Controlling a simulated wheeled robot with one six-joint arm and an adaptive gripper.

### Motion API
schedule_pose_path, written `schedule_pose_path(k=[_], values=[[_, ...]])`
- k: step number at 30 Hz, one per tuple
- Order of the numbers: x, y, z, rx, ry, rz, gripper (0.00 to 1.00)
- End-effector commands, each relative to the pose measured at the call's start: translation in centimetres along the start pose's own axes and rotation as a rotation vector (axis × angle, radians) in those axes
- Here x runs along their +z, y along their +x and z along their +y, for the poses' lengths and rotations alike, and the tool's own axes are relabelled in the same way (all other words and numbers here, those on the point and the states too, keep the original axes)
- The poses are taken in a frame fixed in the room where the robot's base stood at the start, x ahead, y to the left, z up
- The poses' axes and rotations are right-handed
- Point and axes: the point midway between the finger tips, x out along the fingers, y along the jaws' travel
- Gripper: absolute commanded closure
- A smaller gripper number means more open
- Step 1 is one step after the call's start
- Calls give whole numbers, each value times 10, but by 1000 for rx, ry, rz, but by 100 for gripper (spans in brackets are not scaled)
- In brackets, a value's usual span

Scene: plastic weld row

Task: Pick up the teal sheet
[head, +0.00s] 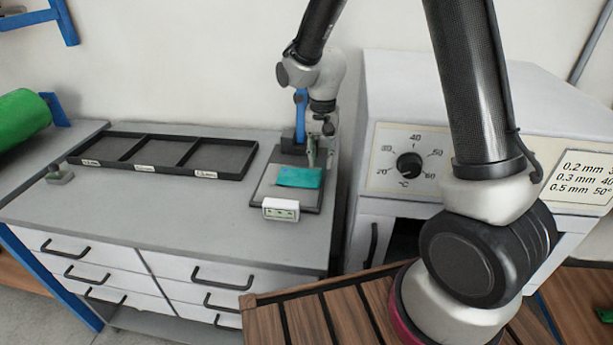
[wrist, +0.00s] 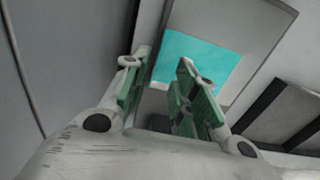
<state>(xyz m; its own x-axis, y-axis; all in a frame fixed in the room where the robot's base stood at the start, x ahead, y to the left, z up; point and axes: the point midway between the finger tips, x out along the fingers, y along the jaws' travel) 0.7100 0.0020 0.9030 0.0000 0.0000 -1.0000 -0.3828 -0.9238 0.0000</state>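The teal sheet (head: 300,177) lies flat on a dark-rimmed grey plate (head: 268,190) on the bench. It also shows in the wrist view (wrist: 195,58), beyond my fingers and partly behind the right one. My gripper (head: 319,157) is at the sheet's back right corner in the head view; whether it touches the sheet cannot be told. In the wrist view its two green-padded fingers (wrist: 160,72) stand apart with nothing between them.
A small display box (head: 281,209) sits at the plate's front edge. A blue post (head: 300,115) rises behind it. A black three-part tray (head: 165,153) lies to the left. A white cabinet with a temperature dial (head: 409,165) stands close on the right. The front bench top is clear.

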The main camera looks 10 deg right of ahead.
Motion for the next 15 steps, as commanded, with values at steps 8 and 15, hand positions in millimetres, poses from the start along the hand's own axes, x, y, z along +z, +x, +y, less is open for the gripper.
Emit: schedule_pose_path(k=[8, 15], values=[[-1, 41, 4, 2, 0, -2, 72], [-2, 47, 4, 0, 0, 0, 72]])
